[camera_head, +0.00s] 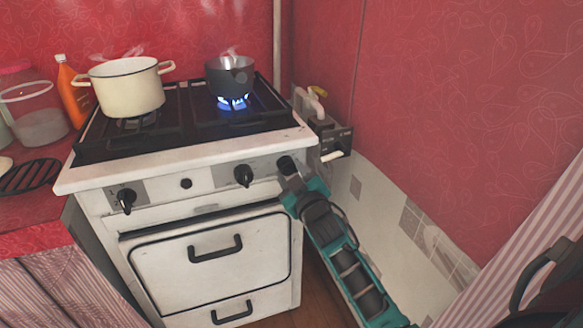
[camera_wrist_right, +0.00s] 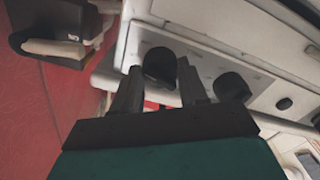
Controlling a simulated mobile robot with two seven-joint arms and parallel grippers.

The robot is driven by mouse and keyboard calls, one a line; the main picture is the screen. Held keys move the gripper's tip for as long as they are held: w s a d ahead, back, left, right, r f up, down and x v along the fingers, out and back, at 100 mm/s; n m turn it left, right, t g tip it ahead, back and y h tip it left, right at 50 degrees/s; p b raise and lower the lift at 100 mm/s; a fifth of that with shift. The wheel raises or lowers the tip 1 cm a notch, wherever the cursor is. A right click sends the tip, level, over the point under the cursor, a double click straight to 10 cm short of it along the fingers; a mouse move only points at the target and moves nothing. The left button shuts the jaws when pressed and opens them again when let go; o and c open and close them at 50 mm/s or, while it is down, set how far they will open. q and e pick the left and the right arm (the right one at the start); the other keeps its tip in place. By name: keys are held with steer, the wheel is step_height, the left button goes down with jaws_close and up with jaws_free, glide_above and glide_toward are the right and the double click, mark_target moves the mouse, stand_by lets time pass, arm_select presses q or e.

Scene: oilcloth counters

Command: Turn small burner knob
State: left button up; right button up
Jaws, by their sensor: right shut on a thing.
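The white stove has a front panel (camera_head: 155,187) with black knobs. My right gripper (camera_head: 290,172) reaches up to the knob at the panel's right end (camera_head: 284,161). In the right wrist view, its two fingers stand on either side of that black knob (camera_wrist_right: 159,64), shut on it. A second knob (camera_head: 243,175) is just left of it and also shows in the wrist view (camera_wrist_right: 231,86). Another knob (camera_head: 126,198) is at the panel's left end. A blue flame (camera_head: 233,101) burns under a small dark pot (camera_head: 231,77). My left gripper is out of view.
A cream pot (camera_head: 128,90) steams on the left of the stove. The oven door handle (camera_head: 215,250) is below the panel. An orange bottle (camera_head: 73,95) and a clear jar (camera_head: 36,118) stand on the red counter at left. A red wall (camera_head: 470,110) closes the right side.

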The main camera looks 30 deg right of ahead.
steer(key=n+p, duration=0.1)
steer(key=n, duration=0.3)
steer(key=shift+n, duration=0.4)
steer(key=n, duration=0.5)
steer(key=shift+r+p, duration=0.1)
steer(key=shift+p, duration=0.3)
steer(key=n, duration=0.6)
steer(key=shift+r+n, duration=0.1)
steer(key=shift+n, duration=0.3)
steer(key=shift+n+p, duration=0.3)
steer(key=shift+n, duration=1.9)
steer(key=o, duration=1.1)
steer(key=shift+c, duration=0.2)
